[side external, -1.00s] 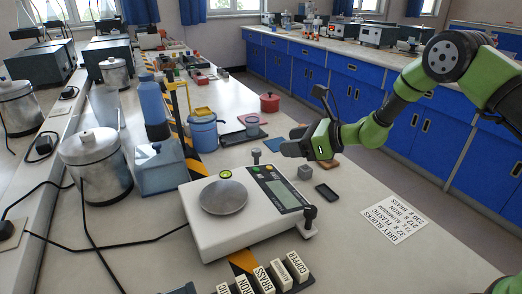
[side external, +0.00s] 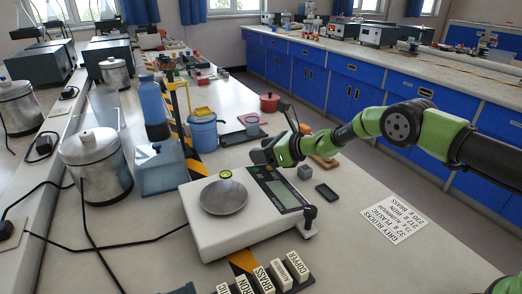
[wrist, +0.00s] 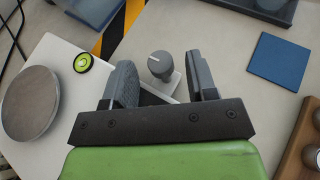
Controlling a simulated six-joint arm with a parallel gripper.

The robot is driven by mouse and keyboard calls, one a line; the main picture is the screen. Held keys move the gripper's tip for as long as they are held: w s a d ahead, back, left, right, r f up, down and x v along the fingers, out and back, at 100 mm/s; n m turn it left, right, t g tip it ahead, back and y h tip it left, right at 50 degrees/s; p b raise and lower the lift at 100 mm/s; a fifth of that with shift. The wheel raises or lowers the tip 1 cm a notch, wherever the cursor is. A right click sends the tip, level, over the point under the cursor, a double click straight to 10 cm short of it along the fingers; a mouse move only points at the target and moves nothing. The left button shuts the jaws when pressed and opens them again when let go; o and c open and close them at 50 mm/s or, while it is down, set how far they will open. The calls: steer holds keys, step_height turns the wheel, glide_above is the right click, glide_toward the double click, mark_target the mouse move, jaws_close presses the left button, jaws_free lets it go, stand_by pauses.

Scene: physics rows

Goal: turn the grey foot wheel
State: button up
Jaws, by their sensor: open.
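The grey foot wheel (wrist: 160,65) shows in the wrist view as a round knob with a white line on its top. It sits at the edge of the white balance (side external: 215,235), at the balance's far corner. My gripper (wrist: 161,80) is open, with one finger on each side of the wheel. Gaps show between the wheel and both fingers in this view; I cannot tell their height relative to it. In the side view my gripper (side external: 262,157) is over that corner and hides the wheel.
The balance carries a round pan (side external: 223,198) and a green bubble level (wrist: 83,63). A dark foot wheel (side external: 309,214) stands at its near right corner. A blue mat (wrist: 280,61) lies nearby.

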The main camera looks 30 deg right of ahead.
steer(key=shift+w+a+f, duration=0.15)
steer(key=shift+w+a, duration=0.05)
steer(key=shift+w, duration=0.1)
steer(key=c, duration=0.9)
steer(key=shift+w+n+y, duration=0.15)
steer(key=shift+n+y, duration=0.15)
steer(key=shift+y, duration=0.2)
steer(key=shift+n+g+y, duration=0.3)
steer(key=shift+n+g, duration=0.1)
steer(key=shift+g, duration=0.1)
steer(key=o, duration=0.9)
